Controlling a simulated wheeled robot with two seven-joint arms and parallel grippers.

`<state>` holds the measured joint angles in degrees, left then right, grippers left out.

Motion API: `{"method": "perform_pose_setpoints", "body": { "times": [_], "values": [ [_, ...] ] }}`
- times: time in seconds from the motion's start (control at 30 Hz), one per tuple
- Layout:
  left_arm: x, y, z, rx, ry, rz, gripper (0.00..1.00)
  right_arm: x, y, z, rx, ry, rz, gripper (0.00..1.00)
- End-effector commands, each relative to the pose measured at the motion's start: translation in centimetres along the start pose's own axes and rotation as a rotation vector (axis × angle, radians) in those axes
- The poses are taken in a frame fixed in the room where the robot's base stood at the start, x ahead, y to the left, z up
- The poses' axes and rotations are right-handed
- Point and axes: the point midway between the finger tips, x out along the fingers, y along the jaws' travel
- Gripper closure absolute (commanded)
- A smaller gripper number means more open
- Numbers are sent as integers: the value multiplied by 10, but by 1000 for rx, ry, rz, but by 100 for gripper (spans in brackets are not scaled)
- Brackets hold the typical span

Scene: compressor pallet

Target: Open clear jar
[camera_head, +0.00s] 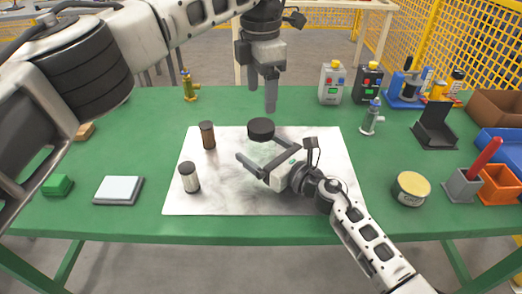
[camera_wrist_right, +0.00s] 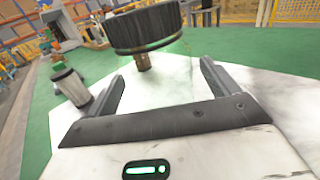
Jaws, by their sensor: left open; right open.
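The clear jar's wide black lid (camera_head: 261,128) shows on the white mat (camera_head: 220,203). It also shows large in the right wrist view (camera_wrist_right: 147,27), where the see-through body below is barely visible. My left gripper (camera_head: 263,98) points down above the lid, open and apart from it. My right gripper (camera_head: 257,150) is low over the mat, open, its fingers reaching toward the jar from the near side. In the right wrist view its fingers (camera_wrist_right: 160,72) are spread on either side below the lid; I cannot tell whether they touch the jar.
A brown jar (camera_head: 208,136) and a white jar (camera_head: 189,178) with dark lids stand on the mat's left. A yellow-topped tin (camera_head: 411,188), grey holder (camera_head: 463,185) and orange bin (camera_head: 500,183) are at the right.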

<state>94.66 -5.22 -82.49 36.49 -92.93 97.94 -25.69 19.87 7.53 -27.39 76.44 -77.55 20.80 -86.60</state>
Motion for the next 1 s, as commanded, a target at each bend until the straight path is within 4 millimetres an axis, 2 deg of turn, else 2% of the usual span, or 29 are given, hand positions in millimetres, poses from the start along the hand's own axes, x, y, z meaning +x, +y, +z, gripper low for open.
{"method": "perform_pose_setpoints", "body": {
  "times": [0.03,0.07,0.3,0.37,0.47,0.57,0.67,1.0],
  "values": [
    [0,0,0,0,0,0,28,0,0,0,0,0,0,12],
    [0,0,0,0,0,0,28,0,0,0,0,0,0,17],
    [0,0,0,0,0,0,28,0,0,0,0,0,0,84],
    [0,0,0,6,0,0,28,0,0,0,0,0,0,100],
    [0,0,0,59,0,0,28,0,0,0,0,0,0,100],
    [0,0,0,194,0,0,28,0,0,0,1,0,0,100],
    [0,0,0,408,-1,0,28,0,0,0,1,1,0,100],
    [0,0,0,1286,-1,0,28,0,0,0,1,1,0,100]
  ]
}}
